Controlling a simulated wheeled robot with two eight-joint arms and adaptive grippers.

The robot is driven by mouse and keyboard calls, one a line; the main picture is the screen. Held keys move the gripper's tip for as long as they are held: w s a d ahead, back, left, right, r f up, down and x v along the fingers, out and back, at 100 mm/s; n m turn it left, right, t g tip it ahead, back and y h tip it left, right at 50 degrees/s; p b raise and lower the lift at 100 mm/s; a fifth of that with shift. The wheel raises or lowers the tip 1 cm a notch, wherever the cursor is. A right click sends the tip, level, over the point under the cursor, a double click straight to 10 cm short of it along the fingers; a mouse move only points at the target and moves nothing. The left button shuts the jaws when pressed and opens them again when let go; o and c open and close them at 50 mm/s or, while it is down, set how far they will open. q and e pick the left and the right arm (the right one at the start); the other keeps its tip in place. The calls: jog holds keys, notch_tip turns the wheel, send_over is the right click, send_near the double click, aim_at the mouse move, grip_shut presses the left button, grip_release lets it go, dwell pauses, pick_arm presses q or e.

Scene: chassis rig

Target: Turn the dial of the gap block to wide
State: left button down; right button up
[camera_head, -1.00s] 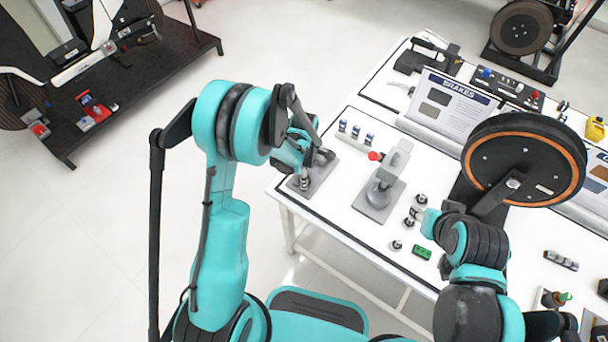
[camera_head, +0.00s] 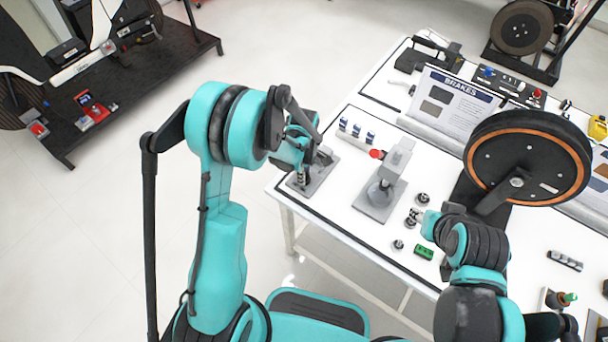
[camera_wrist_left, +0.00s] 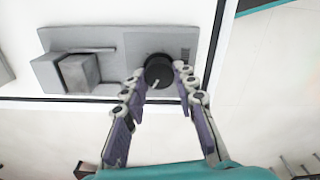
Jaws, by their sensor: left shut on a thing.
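The gap block (camera_head: 323,172) is a grey plate with raised parts at the table's near left corner. In the left wrist view the gap block (camera_wrist_left: 120,47) carries a grey cube-like block at its left and a round black dial (camera_wrist_left: 158,68) right of its middle. A pale pointer mark shows on the dial's lower edge. My left gripper (camera_head: 302,180) reaches down onto the block. In the wrist view my left gripper (camera_wrist_left: 160,82) has its two fingers on either side of the dial, shut on it.
A row of small blue-topped parts (camera_head: 356,133) lies behind. A large orange-ringed wheel (camera_head: 525,160) stands at the right. Open floor lies left of the table.

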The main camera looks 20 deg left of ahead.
pick_arm(q)
jog(key=m+b, duration=0.1)
jog(key=m, duration=0.3)
jog(key=shift+m, duration=0.3)
jog(key=m+b, duration=0.1)
jog(key=m, duration=0.4)
jog(key=m+b, duration=0.1)
jog(key=m, duration=0.4)
jog(key=shift+w+d, duration=0.1)
jog(key=m, duration=0.5)
jog(key=shift+b, duration=0.4)
jog(key=m, duration=0.5)
jog(key=shift+d, duration=0.1)
jog(key=m, duration=0.5)
jog(key=shift+b, duration=0.4)
jog(key=m, duration=0.4)
jog(key=shift+m, duration=0.4)
jog(key=m, duration=0.4)
jog(key=shift+m, duration=0.4)
